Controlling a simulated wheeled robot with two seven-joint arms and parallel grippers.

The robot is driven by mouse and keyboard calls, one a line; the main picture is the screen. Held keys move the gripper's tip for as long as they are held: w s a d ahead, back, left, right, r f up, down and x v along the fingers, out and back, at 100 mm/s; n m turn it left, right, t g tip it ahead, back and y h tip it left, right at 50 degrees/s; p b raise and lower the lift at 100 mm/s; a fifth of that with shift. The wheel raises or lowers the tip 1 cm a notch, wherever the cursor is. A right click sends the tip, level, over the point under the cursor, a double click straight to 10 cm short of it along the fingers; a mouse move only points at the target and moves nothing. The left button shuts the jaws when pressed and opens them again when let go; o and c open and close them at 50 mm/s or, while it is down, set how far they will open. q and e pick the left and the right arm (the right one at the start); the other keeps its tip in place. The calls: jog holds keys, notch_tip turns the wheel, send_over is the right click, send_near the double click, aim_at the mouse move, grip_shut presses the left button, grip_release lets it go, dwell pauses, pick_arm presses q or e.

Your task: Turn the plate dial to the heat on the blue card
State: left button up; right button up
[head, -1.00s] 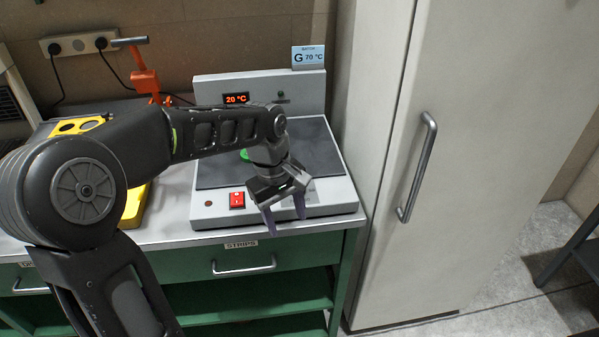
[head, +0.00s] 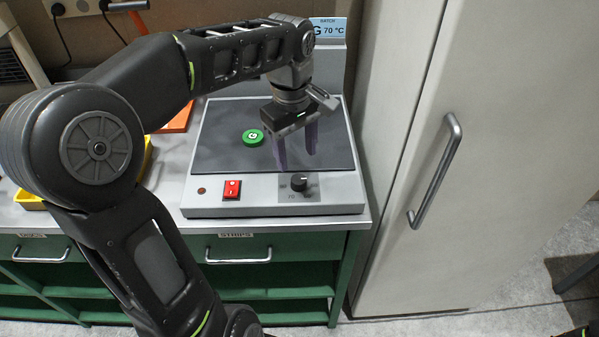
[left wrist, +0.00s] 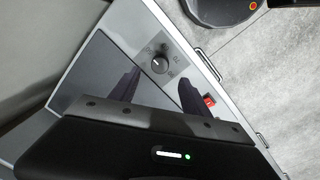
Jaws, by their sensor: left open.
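The plate dial (head: 299,182) is a black knob on the press's front panel; it also shows in the left wrist view (left wrist: 160,65). A "70" is printed at its lower left; the other marks and its setting are too small to read. The blue card (head: 328,28) at the back reads "70 °C" beside a G partly covered by my arm. My left gripper (head: 296,161) is open and empty above the dark plate (head: 215,150), just behind the dial and apart from it. Its fingers also show in the left wrist view (left wrist: 158,82). The temperature display is hidden behind my arm.
A green disc (head: 253,137) marked G lies on the plate, left of my fingers. A red switch (head: 232,189) is left of the dial. A tall pale cabinet (head: 400,120) stands close on the right. A yellow tray (head: 148,158) is to the left.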

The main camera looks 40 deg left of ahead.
aim_at(299, 179)
pick_arm(q)
notch_tip(299, 179, down, 8)
jog(key=shift+w+d+r+p, duration=0.1)
jog(key=shift+w+r+p, duration=0.1)
jog(key=shift+p, duration=0.2)
grip_shut()
dwell(0.6)
